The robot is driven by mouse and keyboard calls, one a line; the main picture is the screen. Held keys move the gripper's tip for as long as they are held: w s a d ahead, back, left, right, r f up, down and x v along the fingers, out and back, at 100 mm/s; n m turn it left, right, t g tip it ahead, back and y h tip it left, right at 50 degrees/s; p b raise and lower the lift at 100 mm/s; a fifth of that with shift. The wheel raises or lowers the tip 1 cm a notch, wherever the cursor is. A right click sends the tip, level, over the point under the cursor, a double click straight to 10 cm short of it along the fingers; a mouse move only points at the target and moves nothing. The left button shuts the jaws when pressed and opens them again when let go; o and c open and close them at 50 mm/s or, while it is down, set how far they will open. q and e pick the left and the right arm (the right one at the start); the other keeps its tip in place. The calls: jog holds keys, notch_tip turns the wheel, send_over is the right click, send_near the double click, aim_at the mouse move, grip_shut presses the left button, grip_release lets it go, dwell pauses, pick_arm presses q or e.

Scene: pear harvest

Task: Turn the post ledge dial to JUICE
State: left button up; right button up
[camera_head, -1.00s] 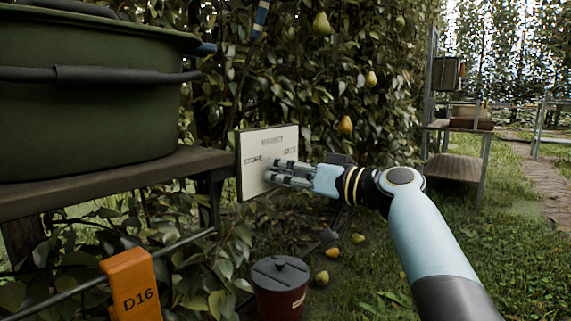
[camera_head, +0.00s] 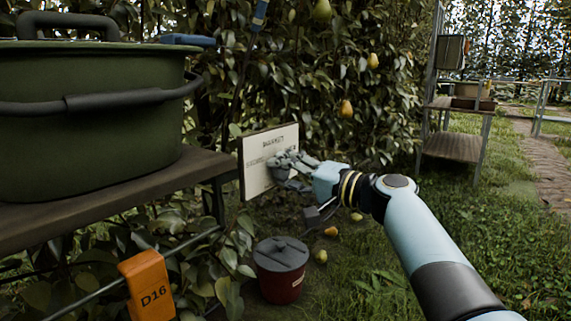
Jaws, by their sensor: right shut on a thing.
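The dial plate (camera_head: 256,176) is a pale, dark-edged panel at the end of the wooden ledge (camera_head: 130,191) in the head view. It carries printed words, too small to read surely. My right gripper (camera_head: 281,168) is at the plate's face, shut on the dial, with its fingers over the plate's right half. The fingers cover the dial and part of the lettering, so I cannot tell where the dial points. My left gripper is not in view.
A large green tub (camera_head: 95,125) stands on the ledge. An orange D16 tag (camera_head: 147,287) hangs on a rail below it. A dark red lidded bucket (camera_head: 281,272) stands on the grass beneath the plate. Fallen pears (camera_head: 331,231) lie nearby. Open grass is to the right.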

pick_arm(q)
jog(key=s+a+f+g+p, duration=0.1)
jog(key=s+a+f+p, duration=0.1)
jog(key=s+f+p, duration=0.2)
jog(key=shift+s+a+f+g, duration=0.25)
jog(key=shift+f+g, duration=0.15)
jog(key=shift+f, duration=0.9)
pick_arm(e)
jog(key=shift+m, duration=4.7)
jog(key=o, duration=1.2)
jog(key=shift+c, duration=0.2)
jog(key=shift+s+d, duration=0.1)
jog(key=shift+d, duration=0.15)
jog(key=v, duration=1.1)
jog(key=shift+s+d, duration=0.15)
jog(key=shift+d, duration=0.05)
